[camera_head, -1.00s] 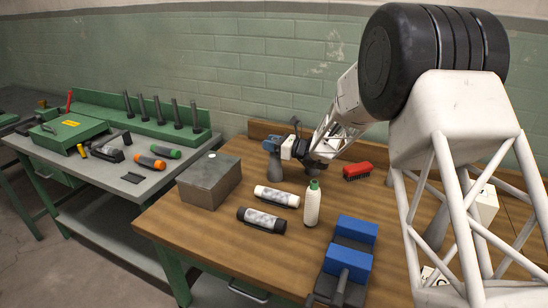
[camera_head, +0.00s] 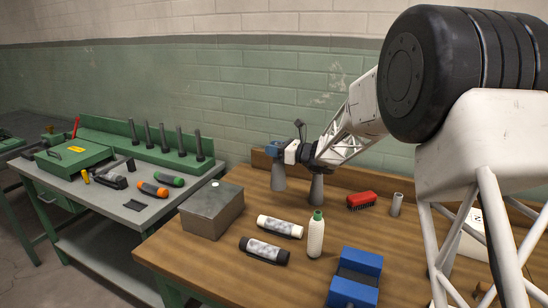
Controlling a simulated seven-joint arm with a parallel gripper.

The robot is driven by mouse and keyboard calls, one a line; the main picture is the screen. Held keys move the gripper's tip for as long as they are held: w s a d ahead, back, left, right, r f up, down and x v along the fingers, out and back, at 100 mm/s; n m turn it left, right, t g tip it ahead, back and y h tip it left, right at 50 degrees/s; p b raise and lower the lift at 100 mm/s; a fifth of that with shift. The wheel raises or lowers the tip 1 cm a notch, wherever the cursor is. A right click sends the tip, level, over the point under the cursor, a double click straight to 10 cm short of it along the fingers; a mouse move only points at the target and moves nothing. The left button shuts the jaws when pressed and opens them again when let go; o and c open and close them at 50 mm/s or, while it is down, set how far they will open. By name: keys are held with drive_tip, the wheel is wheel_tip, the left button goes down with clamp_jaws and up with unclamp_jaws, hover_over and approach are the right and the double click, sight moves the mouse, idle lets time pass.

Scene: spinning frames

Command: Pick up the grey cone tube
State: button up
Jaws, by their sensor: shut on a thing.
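My gripper (camera_head: 277,161) is at the end of the arm, over the back of the wooden bench. It is shut on the top of a grey cone tube (camera_head: 278,180), which hangs upright below the blue end piece, wide end down. It seems to be clear of the bench top, though the gap is hard to see. The fingertips are too small to make out. A second grey cone tube (camera_head: 316,188) stands upright to the right, apart from the held one, its top close to my wrist.
Ahead on the wooden bench (camera_head: 215,255) are a metal box (camera_head: 212,212), two label-wrapped cylinders, a white bottle (camera_head: 316,238) and a blue block (camera_head: 357,278). A red brush (camera_head: 361,201) and a grey tube (camera_head: 396,205) stand right. A green bench is at the left.

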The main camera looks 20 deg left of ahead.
drive_tip(key=shift+r, duration=0.2)
idle(0.6)
drive_tip(key=shift+s+a+r, duration=0.15)
drive_tip(key=shift+s+a, duration=0.05)
drive_tip(key=shift+s, duration=0.3)
drive_tip(key=s+a+r, duration=0.2)
drive_tip(key=s, duration=1)
drive_tip(key=s+a+r+g, duration=0.1)
drive_tip(key=s+a+r, duration=0.2)
drive_tip(key=s, duration=1)
drive_tip(key=shift+s+a+n, duration=0.15)
drive_tip(key=shift+s+n, duration=0.05)
drive_tip(key=shift+n, duration=0.1)
drive_tip(key=shift+w+a, duration=0.1)
drive_tip(key=w+a+f, duration=0.1)
drive_tip(key=w+a, duration=0.8)
drive_tip(key=a, duration=0.2)
drive_tip(key=shift+w+a+f, duration=0.2)
drive_tip(key=shift+w, duration=0.1)
drive_tip(key=shift+w+a, duration=0.1)
